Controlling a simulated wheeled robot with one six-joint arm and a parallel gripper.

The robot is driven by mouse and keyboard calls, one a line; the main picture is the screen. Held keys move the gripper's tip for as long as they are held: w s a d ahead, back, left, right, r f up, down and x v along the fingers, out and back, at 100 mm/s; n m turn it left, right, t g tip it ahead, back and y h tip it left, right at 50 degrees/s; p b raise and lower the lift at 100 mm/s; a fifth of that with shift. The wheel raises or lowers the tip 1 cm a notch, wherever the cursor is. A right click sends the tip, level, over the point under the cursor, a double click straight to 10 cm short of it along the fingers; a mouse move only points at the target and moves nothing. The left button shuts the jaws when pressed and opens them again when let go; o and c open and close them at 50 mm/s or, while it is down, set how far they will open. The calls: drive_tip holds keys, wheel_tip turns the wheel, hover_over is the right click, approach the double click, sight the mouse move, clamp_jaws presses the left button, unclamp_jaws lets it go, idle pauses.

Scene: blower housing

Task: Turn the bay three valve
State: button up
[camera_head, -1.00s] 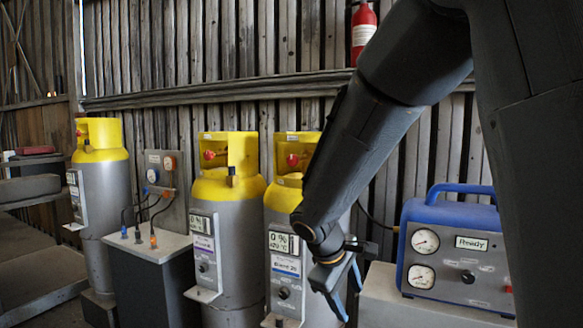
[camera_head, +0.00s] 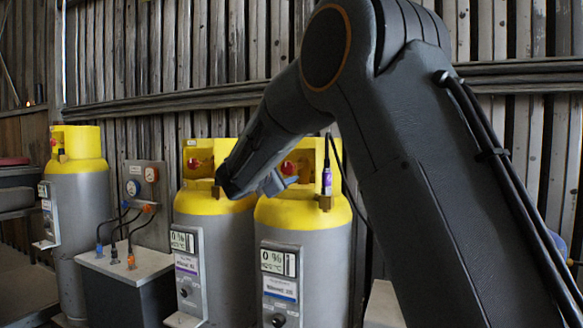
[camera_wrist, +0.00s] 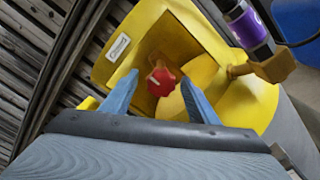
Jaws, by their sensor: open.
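A red valve knob (camera_wrist: 161,82) sits inside the cut-out yellow collar of the rightmost gas cylinder (camera_head: 305,215). In the head view this knob (camera_head: 289,168) shows just behind my gripper (camera_head: 272,183). In the wrist view my gripper (camera_wrist: 160,78) is open, with its blue fingers on either side of the knob. I see no clear contact with the knob. A purple-banded fitting (camera_wrist: 249,26) is attached to a brass outlet (camera_wrist: 272,68) right of the fingers. The panel's bay label is too blurred to read.
The middle cylinder (camera_head: 213,250) and left cylinder (camera_head: 82,205) also have yellow collars. A grey box (camera_head: 128,275) with several cables stands between them. A wooden rail (camera_head: 170,98) crosses the slatted wall behind. A dark hose runs from the purple-banded fitting.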

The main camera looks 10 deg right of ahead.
sight(292, 167)
drive_tip(key=shift+p+x, duration=0.7)
drive_tip(key=shift+x, duration=1.9)
drive_tip(key=shift+f, duration=0.1)
drive_tip(key=c, duration=1)
drive_tip(key=shift+c, duration=0.2)
